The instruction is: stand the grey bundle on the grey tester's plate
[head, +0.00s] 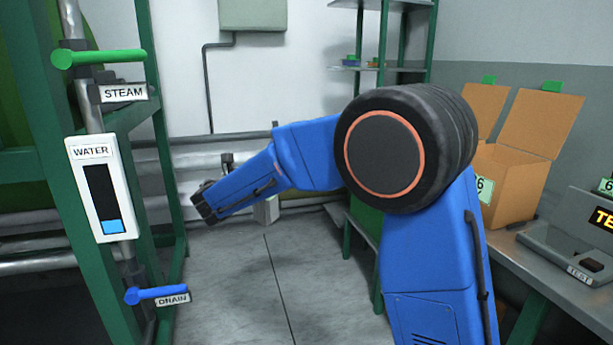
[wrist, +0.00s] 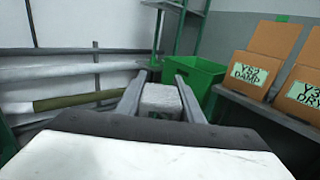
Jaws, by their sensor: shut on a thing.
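The grey bundle (wrist: 161,98), a pale, rough-textured block, sits between the two fingers of my gripper (wrist: 160,88) in the wrist view. My gripper is shut on it. In the head view the dark end of my arm (head: 204,202) is left of centre, out over the floor by the pipes; I cannot make out the bundle there. The grey tester (head: 574,256) is at the right edge of the head view, on the bench, partly cut off, with a lit display and a TEST label. It is far to the right of my gripper.
An open cardboard box (head: 516,182) stands on the metal bench (head: 520,270) behind the tester. A green frame (head: 95,260) with STEAM and DRAIN (head: 157,293) levers stands left.

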